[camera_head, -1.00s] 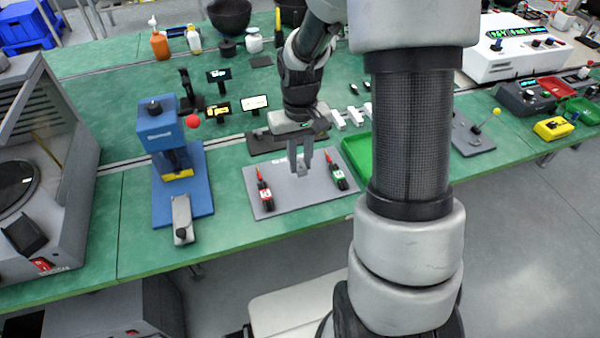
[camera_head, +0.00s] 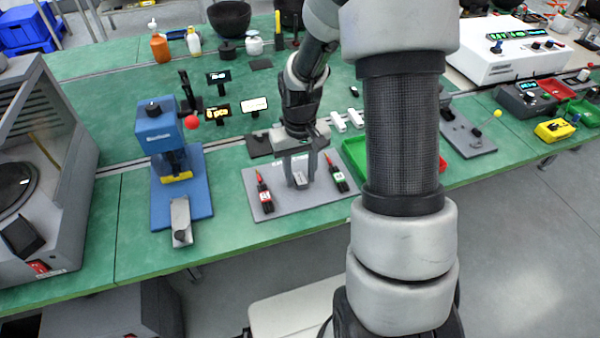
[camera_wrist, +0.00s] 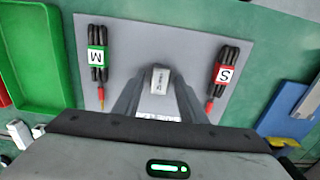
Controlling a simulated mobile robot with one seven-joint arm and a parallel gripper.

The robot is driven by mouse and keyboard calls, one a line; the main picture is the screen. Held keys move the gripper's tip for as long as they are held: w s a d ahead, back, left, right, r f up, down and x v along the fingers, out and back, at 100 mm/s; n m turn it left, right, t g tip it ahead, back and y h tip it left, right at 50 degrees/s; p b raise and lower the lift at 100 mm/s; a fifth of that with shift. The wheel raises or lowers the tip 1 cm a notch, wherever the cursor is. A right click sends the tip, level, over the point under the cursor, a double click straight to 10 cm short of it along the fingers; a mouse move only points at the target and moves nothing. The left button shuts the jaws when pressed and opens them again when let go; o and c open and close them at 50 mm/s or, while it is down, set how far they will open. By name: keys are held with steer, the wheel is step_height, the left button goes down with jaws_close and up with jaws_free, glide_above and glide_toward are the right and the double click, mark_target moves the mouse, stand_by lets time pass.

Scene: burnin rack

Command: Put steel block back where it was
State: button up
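The steel block (camera_wrist: 161,80) is a small light-grey piece with a marking on its face. It sits between the fingertips of my gripper (camera_wrist: 160,92) in the wrist view, with a finger close against each side. In the head view my gripper (camera_head: 300,182) points down over the middle of the grey board (camera_head: 268,212), with the block low between its fingers. I cannot tell whether the block touches the board. A red-labelled black clip lead (camera_head: 265,196) lies to the left and a green-labelled one (camera_head: 339,180) to the right.
A blue press (camera_head: 158,130) with a red knob stands left of the board on a blue base. A green tray (camera_head: 355,150) is close on the right. Small displays (camera_head: 218,110) stand behind. The bench front is clear.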

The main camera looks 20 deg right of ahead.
step_height(320, 180, up, 12)
steer(key=p, duration=0.2)
step_height(320, 180, up, 10)
steer(key=t, duration=0.2)
glide_above(300, 178)
steer(key=s+a, duration=0.2)
steer(key=s, duration=0.4)
steer(key=s+a+r+t, duration=0.2)
steer(key=s+r+t, duration=0.3)
steer(key=s, duration=0.6)
step_height(300, 178, up, 12)
steer(key=g+p, duration=0.1)
steer(key=p, duration=1)
steer(key=shift+s+f, duration=0.15)
steer(key=shift+s, duration=0.05)
